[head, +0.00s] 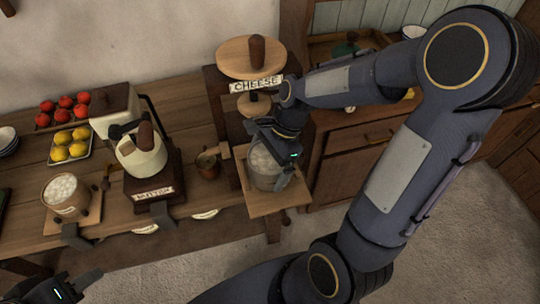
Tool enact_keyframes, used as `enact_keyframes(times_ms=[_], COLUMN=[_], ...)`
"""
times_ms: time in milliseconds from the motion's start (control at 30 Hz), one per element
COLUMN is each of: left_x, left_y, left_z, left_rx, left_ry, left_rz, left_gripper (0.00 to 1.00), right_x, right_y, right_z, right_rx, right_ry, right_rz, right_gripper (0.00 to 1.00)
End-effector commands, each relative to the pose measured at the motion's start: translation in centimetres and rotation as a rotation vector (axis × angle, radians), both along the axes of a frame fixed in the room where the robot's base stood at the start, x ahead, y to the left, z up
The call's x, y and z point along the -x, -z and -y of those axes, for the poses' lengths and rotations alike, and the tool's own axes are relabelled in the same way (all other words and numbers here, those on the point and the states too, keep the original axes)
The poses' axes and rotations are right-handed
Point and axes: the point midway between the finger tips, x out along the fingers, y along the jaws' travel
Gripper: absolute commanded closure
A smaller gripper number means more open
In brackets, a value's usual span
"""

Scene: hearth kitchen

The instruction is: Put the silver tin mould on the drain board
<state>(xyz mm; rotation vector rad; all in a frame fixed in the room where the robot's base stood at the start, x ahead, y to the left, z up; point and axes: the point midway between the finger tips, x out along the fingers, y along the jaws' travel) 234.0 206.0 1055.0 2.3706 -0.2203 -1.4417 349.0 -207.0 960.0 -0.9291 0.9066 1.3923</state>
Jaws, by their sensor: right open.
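A silver tin mould (264,178) with pale contents stands on the light wooden board (262,208) at the front of the cheese press. My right gripper (268,152) is open at the mould's upper right side, covering part of its rim. I cannot tell whether its fingers touch the mould. My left gripper (78,286) is at the bottom left corner, partly cut off and away from the mould; its jaws are unclear. I cannot tell for certain which board is the drain board; another small wooden board (91,216) lies at the left under a cream pot.
The cheese press (252,58) rises behind the mould. A mutton-labelled machine (153,187), a small copper cup (208,165), the cream pot (62,203), lemons (60,153) and tomatoes (66,102) stand on the table. A wooden cabinet (350,172) is at the right.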

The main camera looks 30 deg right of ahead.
Motion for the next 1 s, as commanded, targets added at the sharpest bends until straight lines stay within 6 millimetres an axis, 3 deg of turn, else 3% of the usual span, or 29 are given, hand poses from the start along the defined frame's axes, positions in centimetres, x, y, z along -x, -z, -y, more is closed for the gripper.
enact_keyframes(times_ms=[167,500,767,867,1000], left_x=[0.0,0.0,0.0,0.0,0.0], left_y=[-0.3,-0.7,-0.8,-0.8,-0.8], left_z=[0.0,0.0,0.0,0.0,0.0], left_rx=[0.000,0.000,0.000,0.000,0.000], left_ry=[0.000,0.000,0.000,0.000,0.000], left_rz=[0.000,0.000,0.000,0.000,0.000], left_gripper=[0.64,0.64,0.64,0.64,0.64], right_x=[-0.2,-0.2,0.0,1.0,4.6], right_y=[-2.2,-8.7,-11.2,-11.8,-12.5], right_z=[0.8,3.5,4.5,4.3,3.0], right_rx=[0.001,0.001,0.001,0.006,0.053], right_ry=[0.001,0.002,-0.010,-0.094,-0.398], right_rz=[0.006,0.006,0.012,0.088,0.349], right_gripper=[0.00,0.00,0.00,0.00,0.00])
